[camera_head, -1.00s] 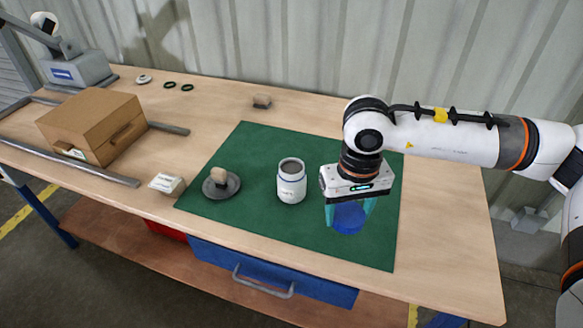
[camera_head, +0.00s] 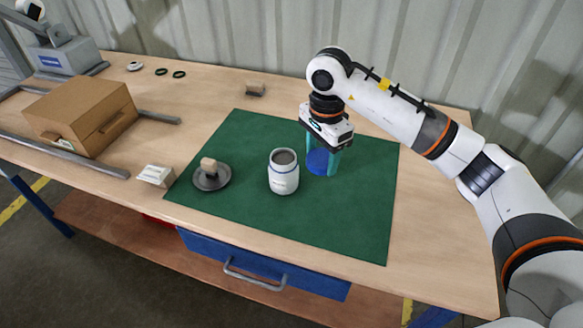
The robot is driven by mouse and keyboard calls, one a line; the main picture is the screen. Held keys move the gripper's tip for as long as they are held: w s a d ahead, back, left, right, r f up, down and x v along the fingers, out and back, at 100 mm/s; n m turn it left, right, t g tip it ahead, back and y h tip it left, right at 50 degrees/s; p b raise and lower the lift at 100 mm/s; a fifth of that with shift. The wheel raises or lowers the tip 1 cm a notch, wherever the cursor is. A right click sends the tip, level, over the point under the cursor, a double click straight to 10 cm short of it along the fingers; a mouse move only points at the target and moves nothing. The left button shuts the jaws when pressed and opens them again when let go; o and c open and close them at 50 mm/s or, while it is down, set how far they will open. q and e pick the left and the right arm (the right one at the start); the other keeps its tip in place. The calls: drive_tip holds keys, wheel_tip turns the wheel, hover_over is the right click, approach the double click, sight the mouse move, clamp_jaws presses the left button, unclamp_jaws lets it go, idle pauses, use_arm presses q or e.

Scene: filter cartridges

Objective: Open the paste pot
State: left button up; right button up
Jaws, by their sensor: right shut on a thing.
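The white paste pot (camera_head: 283,178) stands upright on the green mat (camera_head: 335,225). Its top is uncovered and shows a grey inside. My right gripper (camera_head: 321,160) points down just behind and to the right of the pot. It is shut on the round blue lid (camera_head: 318,162), which sits between its teal fingers, apart from the pot. I cannot tell whether the lid touches the mat. My left gripper is not in view.
A dark dish (camera_head: 212,179) with a beige block (camera_head: 208,165) lies left of the pot. A small white box (camera_head: 155,175), a cardboard box (camera_head: 85,115) and a grey device (camera_head: 68,58) stand further left. The mat's right and front parts are clear.

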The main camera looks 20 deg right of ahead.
drive_tip(key=shift+w+d+f+m, duration=0.15)
drive_tip(key=shift+f+m, duration=0.1)
drive_tip(key=shift+m, duration=0.25)
hover_over(319, 194)
wheel_tip(319, 194, down, 5)
drive_tip(key=shift+f+p, duration=0.2)
drive_tip(key=shift+p, duration=0.1)
wheel_tip(319, 194, down, 4)
drive_tip(key=shift+f, duration=0.2)
drive_tip(key=shift+w, duration=0.1)
drive_tip(key=shift+f, duration=0.2)
drive_tip(key=o, duration=1.1)
